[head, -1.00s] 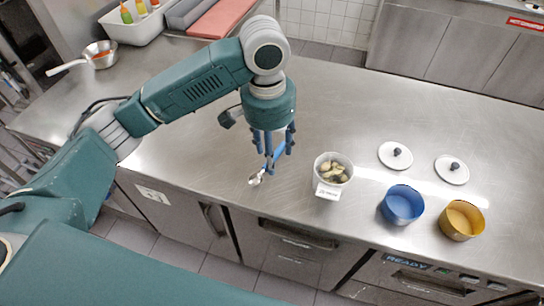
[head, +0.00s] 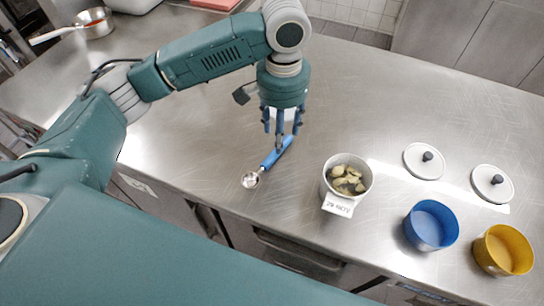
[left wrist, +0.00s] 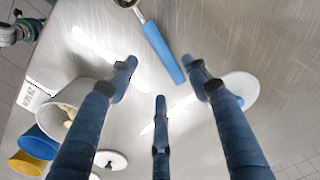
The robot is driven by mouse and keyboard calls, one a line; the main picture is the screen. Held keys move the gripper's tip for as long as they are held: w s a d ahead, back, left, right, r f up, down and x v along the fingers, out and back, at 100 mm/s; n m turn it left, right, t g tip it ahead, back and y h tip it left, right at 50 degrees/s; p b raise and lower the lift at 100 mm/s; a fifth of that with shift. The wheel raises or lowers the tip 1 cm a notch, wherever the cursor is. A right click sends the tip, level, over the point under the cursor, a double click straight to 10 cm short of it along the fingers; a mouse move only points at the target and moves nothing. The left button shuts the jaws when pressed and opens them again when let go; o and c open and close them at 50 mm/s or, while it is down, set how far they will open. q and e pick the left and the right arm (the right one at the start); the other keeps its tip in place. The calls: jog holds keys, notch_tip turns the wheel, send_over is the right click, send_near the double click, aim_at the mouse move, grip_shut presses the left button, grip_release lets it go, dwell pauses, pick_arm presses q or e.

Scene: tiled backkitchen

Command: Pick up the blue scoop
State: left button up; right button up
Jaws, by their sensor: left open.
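The blue scoop has a blue handle (head: 277,151) and a metal bowl. It lies on the steel counter, its bowl toward the front edge. In the left wrist view the scoop handle (left wrist: 163,51) lies beyond the open fingers, near the gap between them. My left gripper (head: 281,130) is open and empty, pointing down close to the handle's far end. It also shows in the left wrist view (left wrist: 160,75), with its fingers spread. No finger is seen closed around the handle; whether any touches it cannot be told. My right gripper is not in view.
Right of the scoop stands a white tub (head: 346,176) of pale pieces with a label. Further right are a blue bowl (head: 431,225), a yellow bowl (head: 503,250) and two white lids (head: 424,161). A pan (head: 93,23) sits at the far left. The counter between is clear.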

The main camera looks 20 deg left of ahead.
aim_at(270, 160)
pick_arm(q)
jog(key=shift+s+f, duration=0.25)
jog(key=shift+f, duration=0.6)
jog(key=f, duration=0.1)
jog(key=f+p, duration=0.1)
jog(key=f, duration=0.3)
jog(key=shift+w+a+p, duration=0.15)
jog(key=shift+w+p, duration=0.15)
jog(key=shift+w, duration=0.1)
jog(key=shift+f, duration=0.35)
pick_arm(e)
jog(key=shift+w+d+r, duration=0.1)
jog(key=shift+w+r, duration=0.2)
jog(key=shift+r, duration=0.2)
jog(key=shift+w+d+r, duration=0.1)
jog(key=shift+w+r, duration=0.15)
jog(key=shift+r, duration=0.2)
pick_arm(q)
jog(key=shift+f+p, duration=0.1)
jog(key=shift+p, duration=0.3)
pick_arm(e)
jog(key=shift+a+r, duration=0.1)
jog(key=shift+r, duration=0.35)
pick_arm(q)
jog(key=c, duration=1.2)
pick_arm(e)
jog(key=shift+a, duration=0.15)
